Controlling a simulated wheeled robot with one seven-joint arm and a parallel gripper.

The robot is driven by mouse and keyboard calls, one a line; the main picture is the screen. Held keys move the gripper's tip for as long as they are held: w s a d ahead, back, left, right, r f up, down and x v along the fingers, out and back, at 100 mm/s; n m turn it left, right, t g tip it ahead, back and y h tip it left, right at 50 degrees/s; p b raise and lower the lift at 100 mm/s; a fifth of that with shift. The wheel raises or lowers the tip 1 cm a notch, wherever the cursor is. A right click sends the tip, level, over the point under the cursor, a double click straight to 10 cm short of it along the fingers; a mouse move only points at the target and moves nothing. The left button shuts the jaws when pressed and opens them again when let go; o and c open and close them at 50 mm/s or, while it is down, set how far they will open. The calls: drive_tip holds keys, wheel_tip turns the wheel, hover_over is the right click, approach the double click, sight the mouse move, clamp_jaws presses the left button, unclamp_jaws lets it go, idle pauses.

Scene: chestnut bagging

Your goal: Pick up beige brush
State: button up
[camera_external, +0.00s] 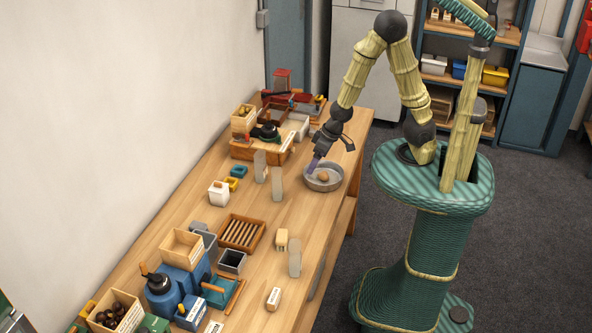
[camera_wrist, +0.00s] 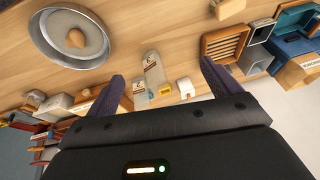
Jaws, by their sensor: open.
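A small beige block with darker stripes, which looks like the beige brush (camera_external: 282,239), stands on the table right of a slatted wooden tray. It seems to show at the top edge of the wrist view (camera_wrist: 228,8), partly cut off. Its bristles are too small to make out. My gripper (camera_external: 315,162) is open and empty, tilted over the round grey bowl (camera_external: 310,184), well apart from the brush and farther back. In the wrist view, the purple fingers of my gripper (camera_wrist: 160,78) are spread wide with nothing held between them.
The bowl holds one brown, nut-like object (camera_external: 323,177). Upright grey bags (camera_external: 276,184) stand between bowl and slatted tray (camera_external: 223,232); another (camera_external: 295,262) stands beside the brush. A white-labelled block (camera_external: 273,299) lies nearer the front. Bins and boxes crowd the wall side.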

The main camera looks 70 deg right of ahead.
drive_tip(key=s+a+f+t, duration=0.2)
drive_tip(key=a+f, duration=0.2)
drive_tip(key=s+a+f+t+b, duration=0.1)
drive_tip(key=s+a+f, duration=0.2)
drive_tip(key=a+f, duration=0.2)
drive_tip(key=s+a+f+n+t+b, duration=0.1)
drive_tip(key=s+a+f+t, duration=0.1)
drive_tip(key=a+f, duration=0.3)
drive_tip(key=shift+s+a+t, duration=0.25)
drive_tip(key=shift+s+t, duration=0.05)
drive_tip(key=shift+s, duration=0.25)
drive_tip(key=s+t, duration=0.1)
drive_tip(key=s+a+n+t+y, duration=0.1)
drive_tip(key=s, duration=0.1)
drive_tip(key=s+n+t+y+b, duration=0.1)
drive_tip(key=shift+s+a+t, duration=0.25)
drive_tip(key=shift+a+t, duration=0.05)
drive_tip(key=shift+a, duration=0.1)
drive_tip(key=p, duration=0.3)
approach(282, 240)
drive_tip(key=f, duration=0.1)
drive_tip(key=w+d+f, duration=0.1)
drive_tip(key=w+f, duration=0.1)
drive_tip(key=shift+d+f, duration=0.15)
drive_tip(key=shift+d, duration=0.15)
drive_tip(key=shift+w+a+f, duration=0.1)
drive_tip(key=shift+w+f, duration=0.1)
